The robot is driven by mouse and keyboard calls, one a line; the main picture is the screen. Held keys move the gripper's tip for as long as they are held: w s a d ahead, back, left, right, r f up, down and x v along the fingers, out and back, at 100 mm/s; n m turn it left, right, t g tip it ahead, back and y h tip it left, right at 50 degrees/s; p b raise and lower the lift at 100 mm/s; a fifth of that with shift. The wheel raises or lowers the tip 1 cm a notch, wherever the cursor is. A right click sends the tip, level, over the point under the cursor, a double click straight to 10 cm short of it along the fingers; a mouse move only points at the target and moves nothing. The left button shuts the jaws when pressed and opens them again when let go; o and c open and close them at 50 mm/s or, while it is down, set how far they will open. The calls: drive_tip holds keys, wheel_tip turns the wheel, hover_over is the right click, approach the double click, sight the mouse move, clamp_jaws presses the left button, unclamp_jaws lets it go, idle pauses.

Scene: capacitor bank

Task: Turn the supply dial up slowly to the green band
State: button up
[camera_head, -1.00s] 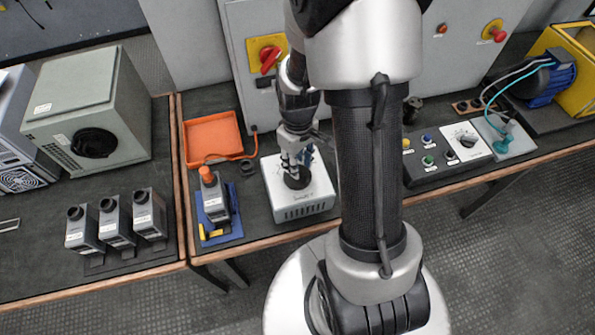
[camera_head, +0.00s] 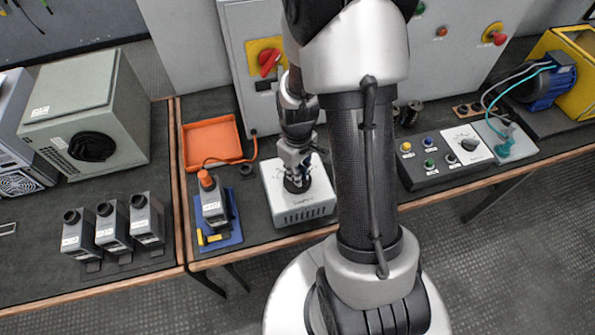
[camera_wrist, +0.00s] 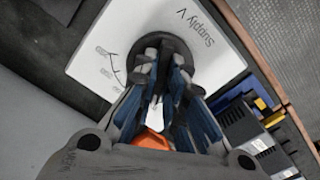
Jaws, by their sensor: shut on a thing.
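The supply unit (camera_head: 303,212) is a white box with a vented front, standing near the bench's front edge. Its top reads "Supply V" in the wrist view (camera_wrist: 215,62). The black round supply dial (camera_head: 297,186) sits on that top; it also shows in the wrist view (camera_wrist: 176,44). My gripper (camera_wrist: 162,62) comes down from above with its blue-padded fingers shut on the dial. Printed scale marks show beside the dial. I cannot make out a green band or the dial's pointer; the fingers cover part of the dial.
Left of the supply unit, a grey device with an orange cap (camera_head: 213,200) stands on a blue mat. Behind it is an orange tray (camera_head: 211,143). Several grey capacitor blocks (camera_head: 113,226) stand on the left bench. A button panel (camera_head: 437,160) lies to the right.

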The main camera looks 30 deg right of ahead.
clamp_jaws()
drive_tip(key=shift+m, duration=0.3)
drive_tip(key=shift+m+p, duration=0.55)
drive_tip(key=shift+m, duration=2.05)
drive_tip(key=o, duration=0.6)
unclamp_jaws()
drive_tip(key=shift+o, duration=0.2)
wheel_tip(320, 180, up, 12)
